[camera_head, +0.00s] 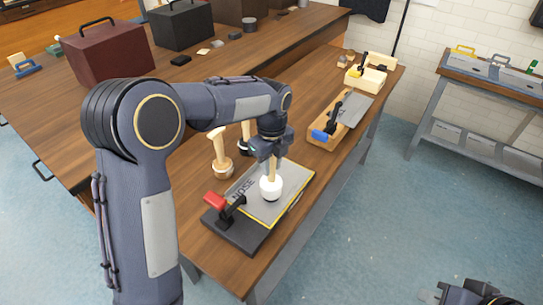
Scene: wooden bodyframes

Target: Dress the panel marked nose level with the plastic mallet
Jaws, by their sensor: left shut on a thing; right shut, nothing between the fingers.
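The grey panel marked NOSE (287,186), with a yellow edge, lies on a dark base (236,232). A red-handled clamp (217,202) sits at its near left corner. My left gripper (272,160) is shut on the wooden handle of a mallet with a white head (270,188). The mallet is upright, head down, over the middle of the panel. I cannot tell whether the head touches the panel. My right gripper (480,294) is shut and empty at the bottom right, away from the bench, partly cut off by the picture edge.
Another mallet (221,158) stands head down left of the panel, and a dark-headed one (245,138) is partly behind my arm. Farther along the bench is a wooden block (322,141) with a blue clamp and grey panel. Toolboxes stand on the left bench (60,150).

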